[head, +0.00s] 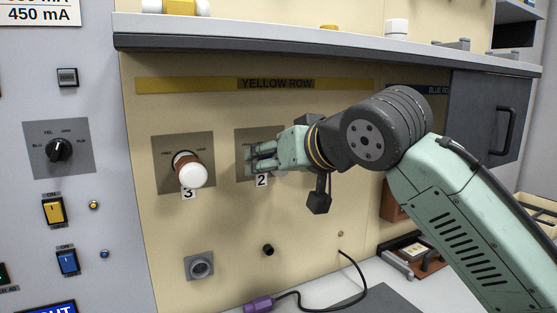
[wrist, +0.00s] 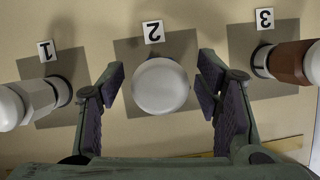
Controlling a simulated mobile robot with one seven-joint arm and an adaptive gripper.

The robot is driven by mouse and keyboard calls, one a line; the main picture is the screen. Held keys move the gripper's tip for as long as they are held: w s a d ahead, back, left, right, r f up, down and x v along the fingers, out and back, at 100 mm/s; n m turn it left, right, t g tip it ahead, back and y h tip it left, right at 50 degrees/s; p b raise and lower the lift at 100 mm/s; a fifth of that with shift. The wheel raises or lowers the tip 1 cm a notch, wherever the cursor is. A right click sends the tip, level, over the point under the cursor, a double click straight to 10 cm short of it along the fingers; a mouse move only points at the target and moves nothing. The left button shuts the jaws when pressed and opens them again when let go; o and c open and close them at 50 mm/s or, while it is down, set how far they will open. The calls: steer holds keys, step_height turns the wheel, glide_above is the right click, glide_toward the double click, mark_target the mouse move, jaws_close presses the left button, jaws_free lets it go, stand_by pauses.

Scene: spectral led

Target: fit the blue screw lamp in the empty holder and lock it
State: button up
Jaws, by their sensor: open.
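My gripper (head: 258,158) is at position 2 of the yellow row on the cream panel in the head view. In the wrist view my gripper (wrist: 162,76) is open, with one finger on each side of a white round lamp face (wrist: 160,92) in front of plate 2. Both fingers look apart from it. The lamp's body and holder are hidden behind its face, so I cannot tell how it sits. No blue lamp can be made out, and no empty holder shows.
A white-headed lamp with a brown body (head: 191,172) sticks out at position 3. A white lamp (wrist: 35,98) sticks out at position 1. A shelf (head: 300,48) juts out above. A black cable (head: 345,306) with a purple plug (head: 258,304) lies below.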

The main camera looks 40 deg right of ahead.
steer(key=shift+c, duration=0.3)
steer(key=c, duration=1.3)
steer(key=shift+m+t+y+p, duration=0.35)
steer(key=shift+m+y, duration=0.45)
steer(key=shift+m, duration=0.4)
steer(key=shift+r, duration=0.1)
steer(key=shift+w+m+t+y, duration=0.1)
steer(key=shift+m+t+y, duration=0.15)
steer(key=shift+m+y, duration=0.35)
steer(key=shift+d+m+p, duration=0.1)
steer(key=shift+m+p, duration=0.2)
steer(key=shift+m, duration=0.3)
steer(key=m+t+y, duration=0.1)
steer(key=m, duration=0.1)
steer(key=shift+w+m, duration=0.1)
steer(key=shift+m, duration=0.2)
jaws_close()
